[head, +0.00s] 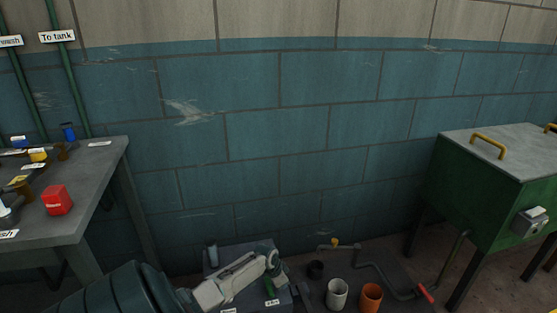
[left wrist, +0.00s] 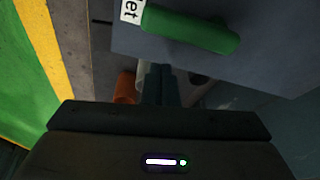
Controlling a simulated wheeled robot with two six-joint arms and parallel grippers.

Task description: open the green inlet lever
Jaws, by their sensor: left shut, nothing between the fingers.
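The green inlet lever (head: 270,289) shows in the head view on a low grey box (head: 240,252), partly beside my left arm. In the left wrist view the green lever (left wrist: 190,29) lies across the top on a grey surface, next to a white label (left wrist: 130,10) whose visible letters end in "et". My left gripper (left wrist: 161,72) is shut and empty, its fingertips below the lever in that view and apart from it in the picture. In the head view my left gripper (head: 283,277) is small and dark beside the lever. My right gripper is in neither view.
A white cup (head: 337,293) and an orange cup (head: 370,297) stand right of the box. A pipe with a red handle (head: 426,293) runs to a green tank (head: 500,190). A grey table (head: 95,200) with a red block (head: 57,200) is at left.

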